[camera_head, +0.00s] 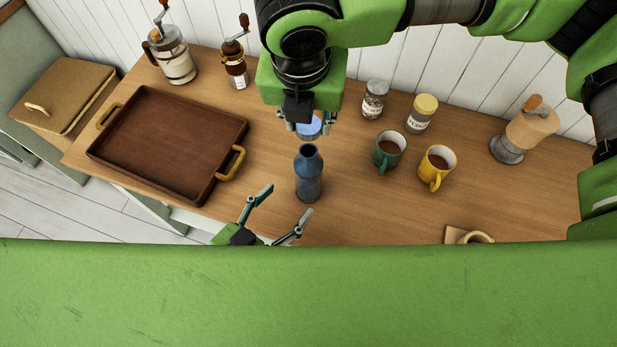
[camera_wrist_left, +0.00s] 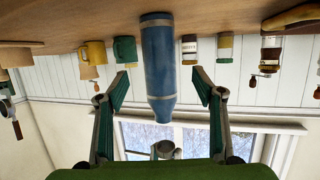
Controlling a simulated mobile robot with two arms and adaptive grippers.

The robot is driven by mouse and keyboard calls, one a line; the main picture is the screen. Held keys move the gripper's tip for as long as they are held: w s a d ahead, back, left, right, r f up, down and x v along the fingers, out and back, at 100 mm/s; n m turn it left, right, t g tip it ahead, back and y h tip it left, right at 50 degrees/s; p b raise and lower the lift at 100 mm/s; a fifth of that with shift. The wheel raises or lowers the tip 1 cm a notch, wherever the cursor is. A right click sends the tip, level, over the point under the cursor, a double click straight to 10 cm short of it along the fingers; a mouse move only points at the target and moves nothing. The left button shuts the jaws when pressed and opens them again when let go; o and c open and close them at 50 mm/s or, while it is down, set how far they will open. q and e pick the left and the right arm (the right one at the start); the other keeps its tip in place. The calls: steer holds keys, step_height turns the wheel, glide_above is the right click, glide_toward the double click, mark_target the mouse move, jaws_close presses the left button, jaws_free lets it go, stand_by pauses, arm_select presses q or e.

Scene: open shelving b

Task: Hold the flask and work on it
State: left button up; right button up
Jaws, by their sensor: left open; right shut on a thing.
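The blue flask (camera_head: 308,182) stands upright on the wooden table, its open neck facing up. My left gripper (camera_head: 283,208) is open, low at the flask's near side. In the left wrist view, which is upside down, the flask (camera_wrist_left: 160,62) shows between the two spread fingers, with gaps on both sides. My right gripper (camera_head: 308,118) is shut on the light blue lid (camera_head: 309,128), just above and behind the flask's mouth. The lid is apart from the flask. The right fingertips are partly hidden by the wrist.
A brown tray (camera_head: 170,143) lies left of the flask. A green mug (camera_head: 388,152), a yellow mug (camera_head: 436,166) and two jars (camera_head: 374,99) (camera_head: 421,113) stand to the right. Clear table lies right of the flask.

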arm_select(q)
steer(key=s+r+t, duration=0.2)
steer(key=r+t+h, duration=0.1)
steer(key=r, duration=0.1)
steer(key=shift+s+a+n+t, duration=0.3)
steer(key=shift+s+a, duration=0.1)
steer(key=x, duration=1.2)
steer(key=shift+r, duration=0.1)
steer(key=c, duration=1.7)
arm_select(e)
glide_above(309, 146)
steer(key=s, duration=0.2)
steer(key=shift+s+x, duration=0.2)
steer(key=shift+x, duration=1)
steer(key=shift+s+x, duration=0.2)
steer(key=shift+x, duration=1.05)
steer(key=shift+a+f, duration=0.15)
steer(key=shift+a, duration=0.05)
